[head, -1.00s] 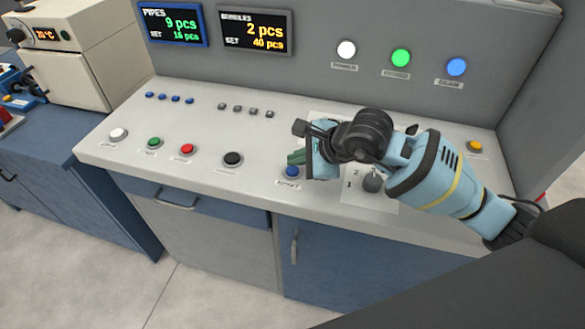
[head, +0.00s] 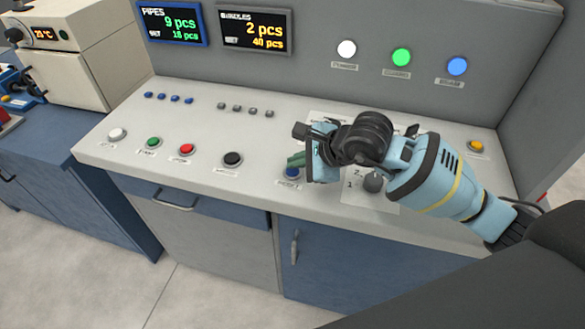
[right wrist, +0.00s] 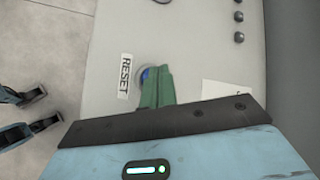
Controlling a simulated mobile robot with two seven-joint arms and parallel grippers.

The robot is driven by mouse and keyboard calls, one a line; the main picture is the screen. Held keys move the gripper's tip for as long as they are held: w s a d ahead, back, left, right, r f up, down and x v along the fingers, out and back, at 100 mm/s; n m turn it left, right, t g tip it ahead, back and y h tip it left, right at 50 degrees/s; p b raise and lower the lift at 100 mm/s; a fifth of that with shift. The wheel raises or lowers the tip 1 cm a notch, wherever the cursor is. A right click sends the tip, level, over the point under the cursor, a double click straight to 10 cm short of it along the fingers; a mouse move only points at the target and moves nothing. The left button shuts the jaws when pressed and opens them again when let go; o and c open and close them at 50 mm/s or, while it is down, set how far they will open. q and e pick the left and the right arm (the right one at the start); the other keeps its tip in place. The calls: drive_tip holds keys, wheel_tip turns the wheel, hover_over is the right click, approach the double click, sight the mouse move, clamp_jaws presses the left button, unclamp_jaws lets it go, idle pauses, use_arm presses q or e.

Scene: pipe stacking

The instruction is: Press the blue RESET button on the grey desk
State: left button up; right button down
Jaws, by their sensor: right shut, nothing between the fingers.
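The blue RESET button (head: 291,173) sits near the front edge of the grey desk (head: 320,211). In the right wrist view the blue button (right wrist: 143,75) is partly hidden behind green fingertips, beside its RESET label (right wrist: 125,76). My right gripper (head: 296,160) is shut and empty, its green fingers just above or at the button; I cannot tell whether they touch it. The fingers also show in the right wrist view (right wrist: 157,86). My left gripper (right wrist: 51,104) appears at the left of the right wrist view, over the floor, with its fingers apart; it is outside the head view.
A black button (head: 232,159), a red button (head: 187,149), a green one (head: 152,142) and a white one (head: 117,133) line the desk to the left. A dark knob (head: 373,182) stands close to the right of the gripper. An upright panel with displays and lamps rises behind.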

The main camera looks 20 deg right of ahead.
sight(297, 172)
use_arm(q)
drive_tip(key=shift+s+f, duration=0.25)
use_arm(e)
drive_tip(key=shift+f, duration=0.45)
drive_tip(key=shift+r, duration=0.1)
idle(0.4)
use_arm(q)
drive_tip(key=shift+w+r, duration=0.45)
drive_tip(key=shift+r, duration=0.15)
use_arm(e)
drive_tip(key=shift+r, duration=0.75)
